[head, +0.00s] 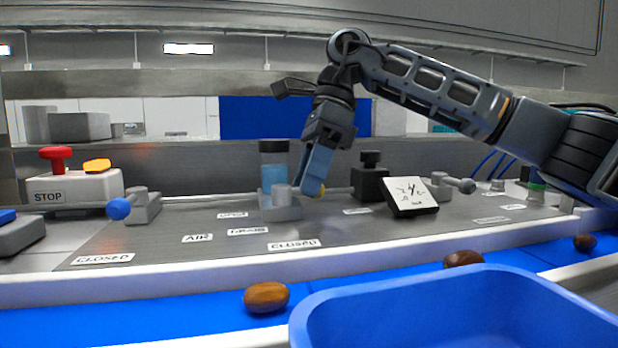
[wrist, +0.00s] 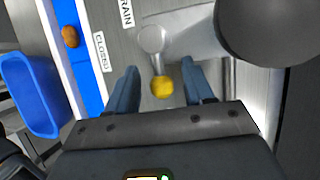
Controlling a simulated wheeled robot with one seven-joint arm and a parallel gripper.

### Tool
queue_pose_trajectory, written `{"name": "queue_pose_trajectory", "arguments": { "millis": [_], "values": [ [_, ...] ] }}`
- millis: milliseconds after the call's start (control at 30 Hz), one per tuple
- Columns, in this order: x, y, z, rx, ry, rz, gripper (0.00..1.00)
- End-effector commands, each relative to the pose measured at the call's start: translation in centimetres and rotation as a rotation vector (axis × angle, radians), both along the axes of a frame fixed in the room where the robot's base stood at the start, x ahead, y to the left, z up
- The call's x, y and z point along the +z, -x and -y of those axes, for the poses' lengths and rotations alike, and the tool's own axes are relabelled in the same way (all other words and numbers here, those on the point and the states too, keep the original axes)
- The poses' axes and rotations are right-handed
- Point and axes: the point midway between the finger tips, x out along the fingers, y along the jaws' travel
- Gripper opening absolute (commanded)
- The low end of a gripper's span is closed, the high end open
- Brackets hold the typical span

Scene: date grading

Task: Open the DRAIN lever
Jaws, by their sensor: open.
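The DRAIN lever has a grey base (head: 281,208) with a round pivot and a yellow ball knob (head: 320,191). In the head view the knob sits to the right of the pivot, partly hidden by my fingers. My gripper (head: 314,186) points down at the knob from above. In the wrist view the yellow knob (wrist: 162,88) lies between the two open fingers of my gripper (wrist: 162,72), with gaps on both sides. The DRAIN label (head: 247,232) and a CLOSED label (head: 294,245) lie on the panel in front of the lever.
A blue-knobbed lever (head: 120,208) and STOP box (head: 75,189) stand left. A bottle with blue liquid (head: 274,165) stands behind the DRAIN lever. A black block (head: 370,182) and tilted white card (head: 411,193) stand right. A blue bin (head: 455,282) and dates are in front.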

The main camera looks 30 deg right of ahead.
Motion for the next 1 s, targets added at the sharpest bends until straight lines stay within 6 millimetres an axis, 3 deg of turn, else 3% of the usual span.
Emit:
{"name": "queue_pose_trajectory", "arguments": {
  "millis": [500,1000],
  "values": [
    [6.2,-0.5,2.9,-0.003,0.001,0.001,0.52],
    [6.9,-0.5,3.3,0.0,0.0,0.0,0.52]
  ]
}}
